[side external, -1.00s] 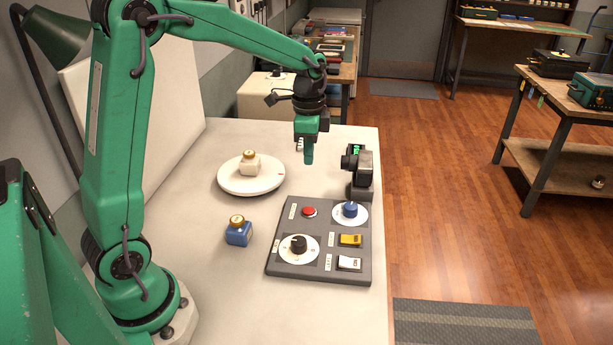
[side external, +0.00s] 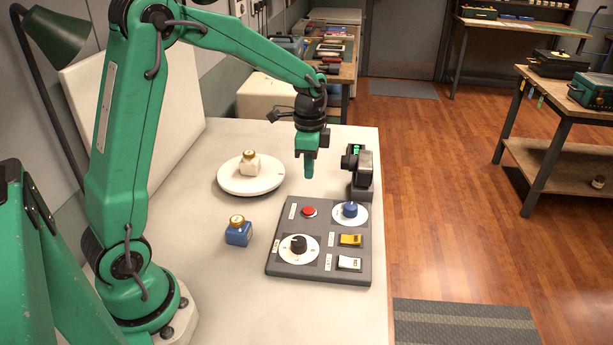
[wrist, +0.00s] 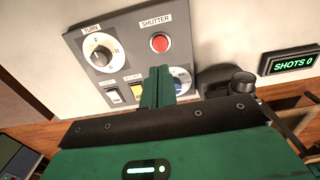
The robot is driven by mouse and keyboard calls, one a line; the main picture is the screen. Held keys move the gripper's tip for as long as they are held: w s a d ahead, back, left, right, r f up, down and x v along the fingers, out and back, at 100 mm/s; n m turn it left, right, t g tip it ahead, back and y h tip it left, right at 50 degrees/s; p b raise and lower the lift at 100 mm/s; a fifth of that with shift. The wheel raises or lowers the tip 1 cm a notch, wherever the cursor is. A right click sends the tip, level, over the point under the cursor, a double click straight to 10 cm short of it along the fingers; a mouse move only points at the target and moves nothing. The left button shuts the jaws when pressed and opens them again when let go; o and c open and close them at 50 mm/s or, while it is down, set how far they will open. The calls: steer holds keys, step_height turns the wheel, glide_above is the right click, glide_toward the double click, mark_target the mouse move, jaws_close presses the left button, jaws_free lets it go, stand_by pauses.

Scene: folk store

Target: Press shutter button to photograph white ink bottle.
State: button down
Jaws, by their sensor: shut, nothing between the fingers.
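The white ink bottle (side external: 250,164), with a gold cap, stands upright on the round white turntable (side external: 234,184). The red shutter button (side external: 309,212) is at the far left of the dark control panel (side external: 287,270). It also shows in the wrist view (wrist: 160,43) under the label SHUTTER. My gripper (side external: 309,172) is shut and empty, pointing down in the air near the panel's far edge. In the wrist view its fingers (wrist: 158,84) are together, below the red button in the picture. The camera (side external: 361,170) stands right of my gripper; a display (wrist: 292,63) reads SHOTS 0.
A blue ink bottle (side external: 238,231) stands on the table left of the panel. The panel also carries a black TURN knob (side external: 298,244), a blue knob (side external: 350,210), a yellow switch (side external: 350,240) and a white switch (side external: 349,263).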

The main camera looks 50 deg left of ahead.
mark_target(308, 211)
step_height(308, 211, down, 10)
steer(key=shift+f, duration=0.15)
stand_by(0.4)
steer(key=shift+f, duration=0.7)
steer(key=shift+s+f, duration=0.1)
steer(key=shift+f, duration=0.25)
steer(key=shift+r, duration=0.1)
step_height(308, 211, up, 15)
steer(key=shift+w, duration=0.25)
stand_by(0.9)
